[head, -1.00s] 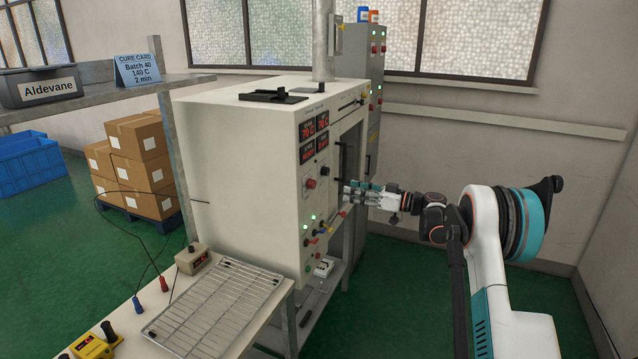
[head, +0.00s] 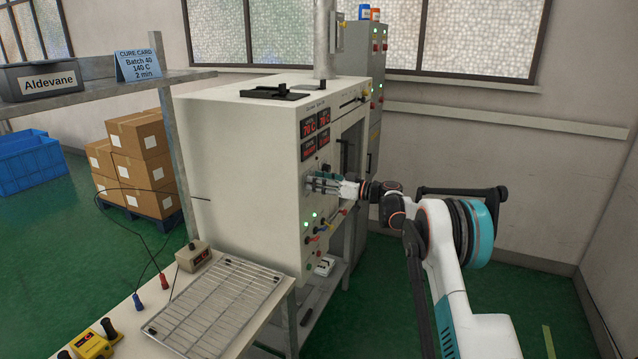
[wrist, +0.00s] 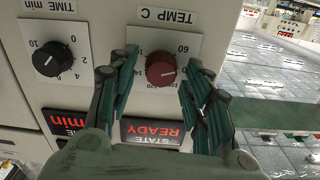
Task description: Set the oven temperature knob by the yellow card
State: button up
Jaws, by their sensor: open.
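The temperature knob is red and round, under a "TEMP C" label, in the wrist view (wrist: 160,68). A pale mark shows on its face; the value it points to is hard to read. My gripper (wrist: 163,80) is open, with a finger on either side of the knob; contact cannot be told. In the head view my gripper (head: 310,184) is at the front of the white oven (head: 235,150) and hides the knob. The only card I see is a blue cure card (head: 138,66), reading Batch 40, 140 C, 2 min. No yellow card shows.
A black time knob (wrist: 54,58) sits beside the red one. A display (wrist: 152,132) reads STATE READY. Red displays (head: 309,127) on the oven include 70 C. Coloured plugs and lit buttons lie below my gripper. A wire rack (head: 215,305) lies on the bench.

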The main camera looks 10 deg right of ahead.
jog(key=c, duration=1.1)
jog(key=shift+o, duration=0.2)
